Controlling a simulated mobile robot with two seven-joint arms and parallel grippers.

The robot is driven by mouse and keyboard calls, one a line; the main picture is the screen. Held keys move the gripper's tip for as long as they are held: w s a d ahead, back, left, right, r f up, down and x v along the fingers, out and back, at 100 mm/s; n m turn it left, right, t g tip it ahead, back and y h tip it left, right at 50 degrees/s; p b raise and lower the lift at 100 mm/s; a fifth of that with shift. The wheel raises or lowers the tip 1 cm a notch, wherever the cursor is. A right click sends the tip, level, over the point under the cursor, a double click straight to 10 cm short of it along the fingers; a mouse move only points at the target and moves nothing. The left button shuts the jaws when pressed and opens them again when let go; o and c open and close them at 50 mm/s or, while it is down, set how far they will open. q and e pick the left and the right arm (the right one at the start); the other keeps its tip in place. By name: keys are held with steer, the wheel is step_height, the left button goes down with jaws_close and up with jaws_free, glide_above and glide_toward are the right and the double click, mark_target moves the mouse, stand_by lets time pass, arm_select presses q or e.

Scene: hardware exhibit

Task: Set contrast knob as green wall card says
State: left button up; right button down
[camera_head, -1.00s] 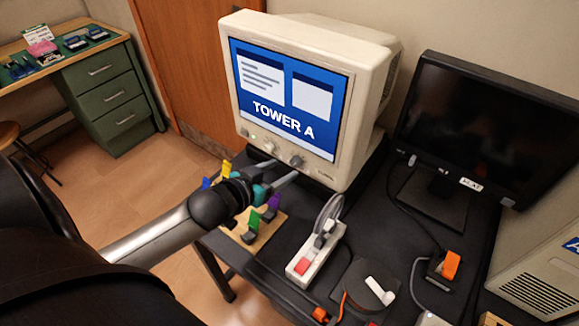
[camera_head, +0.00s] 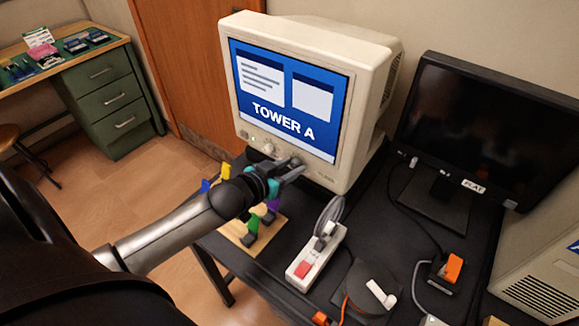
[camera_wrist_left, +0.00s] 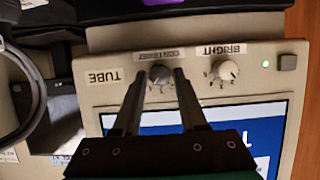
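The beige tube monitor (camera_head: 375,70) shows a blue "TOWER A" screen. Its contrast knob (camera_wrist_left: 160,76) is the grey one under the upside-down "CONTRAST" label in the left wrist view. The "BRIGHT" knob (camera_wrist_left: 225,71) sits beside it, to the right in that view. My left gripper (camera_head: 291,168) is at the monitor's lower front panel; in the wrist view its fingertips (camera_wrist_left: 161,80) lie on either side of the contrast knob. The fingers are apart, and contact with the knob is unclear. My right gripper and the green wall card do not show.
A black flat monitor (camera_head: 470,130) stands at the right. A green drawer desk (camera_head: 110,100) is at the far left.

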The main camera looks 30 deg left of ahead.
arm_select(q)
jaws_close()
stand_by(0.3)
steer(key=shift+d+r+m+y+p, duration=0.1)
steer(key=shift+m+y+p, duration=0.35)
steer(key=shift+p, duration=0.3)
steer(key=shift+d+m+p, duration=0.1)
steer(key=shift+m+p, duration=0.35)
steer(key=shift+m+t+y, duration=0.3)
steer(key=shift+m+y, duration=0.45)
steer(key=shift+m, duration=0.05)
steer(key=shift+d+f+m+y, duration=0.2)
steer(key=shift+m+y, duration=0.4)
steer(key=shift+m, duration=0.4)
